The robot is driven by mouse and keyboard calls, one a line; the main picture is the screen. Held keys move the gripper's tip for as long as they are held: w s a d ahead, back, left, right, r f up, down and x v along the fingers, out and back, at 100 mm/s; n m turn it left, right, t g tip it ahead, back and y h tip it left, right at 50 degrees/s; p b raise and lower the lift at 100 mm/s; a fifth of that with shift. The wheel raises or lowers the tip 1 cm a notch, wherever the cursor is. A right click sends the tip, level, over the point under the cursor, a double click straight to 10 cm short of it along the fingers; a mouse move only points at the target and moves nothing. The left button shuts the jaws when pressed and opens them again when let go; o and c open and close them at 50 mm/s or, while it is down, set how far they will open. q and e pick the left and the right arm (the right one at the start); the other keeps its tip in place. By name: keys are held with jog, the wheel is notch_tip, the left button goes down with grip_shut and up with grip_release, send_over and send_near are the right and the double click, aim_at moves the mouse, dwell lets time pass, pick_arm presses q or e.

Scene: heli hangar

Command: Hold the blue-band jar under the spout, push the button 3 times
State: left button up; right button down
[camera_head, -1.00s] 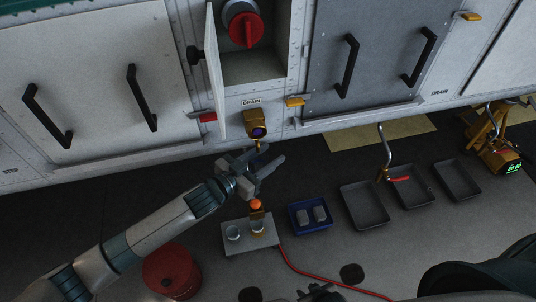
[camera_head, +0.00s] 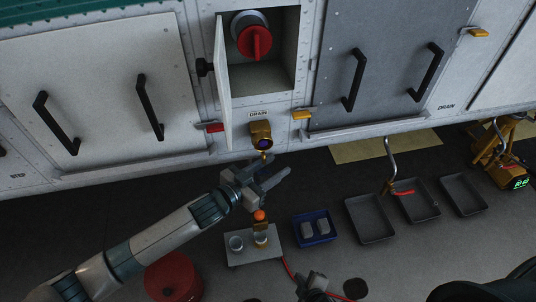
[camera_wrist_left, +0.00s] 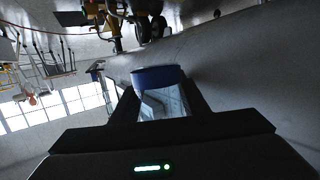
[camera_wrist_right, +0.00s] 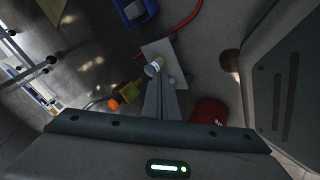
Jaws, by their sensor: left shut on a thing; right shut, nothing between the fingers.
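The jar with a blue band (camera_wrist_left: 155,78) is clear below its band and sits between the fingers of my left gripper (camera_wrist_left: 158,100). In the head view my left gripper (camera_head: 268,183) is shut on it, just below the brass drain fitting (camera_head: 261,130); the jar is hard to make out there. The fitting has a violet round face (camera_head: 263,143) and a small spout tip (camera_head: 264,156). I cannot tell whether the jar is directly under the tip. My right gripper (camera_head: 313,284) is low in the head view, shut and empty; its fingers show in the right wrist view (camera_wrist_right: 162,82).
Nearby are a blue bin (camera_head: 302,236), a red drum (camera_head: 173,278) and several dark trays (camera_head: 372,235). An open compartment door (camera_head: 222,85) stands above left of the fitting.

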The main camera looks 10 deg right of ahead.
aim_at(264, 144)
jog(key=w+a+r+n+t, duration=0.1)
jog(key=a+r+n+t, duration=0.1)
jog(key=r+n, duration=0.6)
jog(key=w+a+r+n+t, duration=0.2)
jog(key=r+n+t, duration=0.3)
jog(key=r, duration=1.7)
jog(key=w+a+r+n+t, duration=0.1)
jog(key=a+r+n+t, duration=0.1)
jog(key=r+n, duration=1)
notch_tip(264, 144, up, 3)
jog(key=shift+w+a+r+t, duration=0.2)
jog(key=shift+w+t, duration=0.15)
jog(key=shift+t, duration=0.55)
jog(key=shift+w, duration=0.1)
jog(key=w, duration=1.3)
jog(key=shift+w+a+r, duration=0.2)
jog(key=shift+w+a, duration=0.1)
jog(key=shift+a, duration=0.05)
jog(key=shift+w, duration=0.1)
